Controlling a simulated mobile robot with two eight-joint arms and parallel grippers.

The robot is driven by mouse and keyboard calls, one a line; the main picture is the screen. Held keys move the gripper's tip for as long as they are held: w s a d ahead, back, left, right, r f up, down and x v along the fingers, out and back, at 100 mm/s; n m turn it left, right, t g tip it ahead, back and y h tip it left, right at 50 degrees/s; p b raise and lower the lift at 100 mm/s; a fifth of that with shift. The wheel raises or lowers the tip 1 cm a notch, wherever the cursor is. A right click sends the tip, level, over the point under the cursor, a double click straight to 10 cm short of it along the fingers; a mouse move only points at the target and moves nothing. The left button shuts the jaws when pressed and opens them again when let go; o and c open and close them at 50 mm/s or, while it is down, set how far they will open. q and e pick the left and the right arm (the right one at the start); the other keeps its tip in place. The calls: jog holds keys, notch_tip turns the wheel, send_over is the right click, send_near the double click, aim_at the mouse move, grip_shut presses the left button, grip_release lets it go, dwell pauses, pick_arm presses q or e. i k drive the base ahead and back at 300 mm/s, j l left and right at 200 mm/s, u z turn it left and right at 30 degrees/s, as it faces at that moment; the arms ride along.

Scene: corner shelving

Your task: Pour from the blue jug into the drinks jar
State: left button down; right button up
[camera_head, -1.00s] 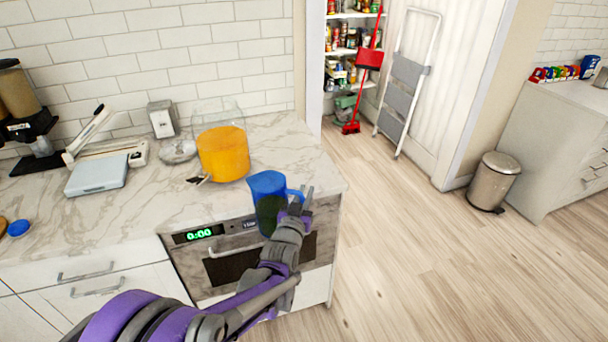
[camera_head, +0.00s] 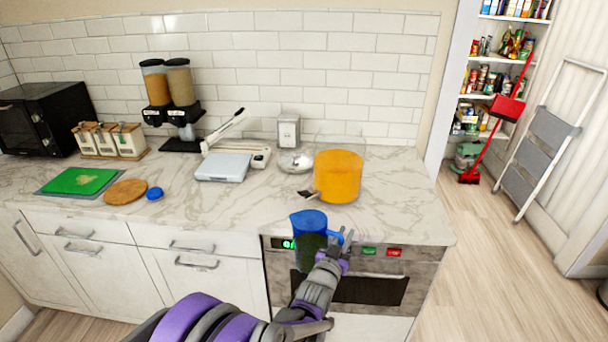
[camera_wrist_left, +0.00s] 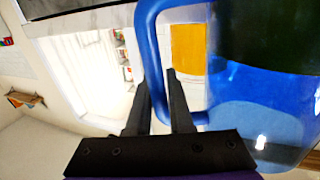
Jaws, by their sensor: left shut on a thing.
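The blue jug (camera_head: 309,238) is see-through and looks dark in its lower part. In the left wrist view, the fingers (camera_wrist_left: 163,95) are at the blue handle (camera_wrist_left: 146,45), and the jug body (camera_wrist_left: 262,95) fills the right. The drinks jar (camera_head: 338,175) is clear with orange liquid and stands on the counter, behind and slightly right of the jug, apart from it. My right gripper is out of view.
The marble counter (camera_head: 240,205) has bare room left of the jar. A small dark item (camera_head: 308,194) lies beside the jar. A silver bowl (camera_head: 296,162), scale (camera_head: 223,168), blue lid (camera_head: 154,193) and round wooden board (camera_head: 126,193) stand left.

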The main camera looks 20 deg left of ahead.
aim_at(339, 146)
jog(key=u, duration=1)
jog(key=i+l, duration=0.1)
jog(key=l, duration=0.65)
jog(key=i+u, duration=0.05)
